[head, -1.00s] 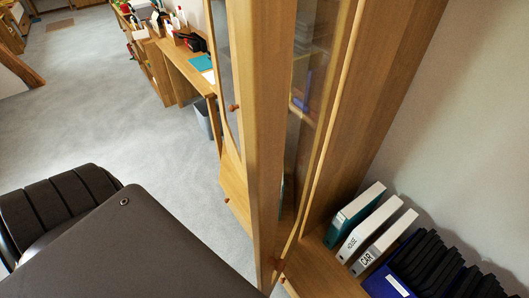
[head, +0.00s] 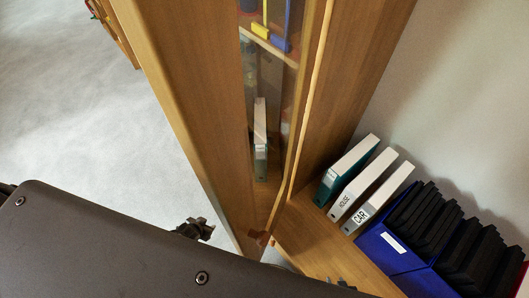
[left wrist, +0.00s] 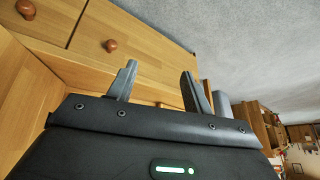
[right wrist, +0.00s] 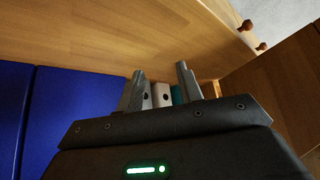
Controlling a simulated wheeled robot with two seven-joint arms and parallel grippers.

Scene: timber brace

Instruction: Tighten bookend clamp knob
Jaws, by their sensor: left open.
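I cannot make out a bookend or a clamp knob in any view. A teal binder (head: 347,168), a white HOUSE binder (head: 362,185) and a white CAR binder (head: 377,200) stand leaning in a row on a low wooden shelf. My left gripper (head: 196,229) is in front of the cabinet; the left wrist view shows its fingers (left wrist: 160,85) apart and empty. My right gripper (head: 341,285) barely shows at the bottom edge of the head view. In the right wrist view its fingers (right wrist: 160,85) are apart, with binder spines (right wrist: 162,94) visible beyond them.
Blue file boxes (head: 388,250) with black folders stand right of the binders. A tall glass-fronted wooden cabinet (head: 200,90) rises in the middle. Round wooden knobs (left wrist: 111,45) are on its drawer fronts. Grey floor (head: 60,110) is open to the left.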

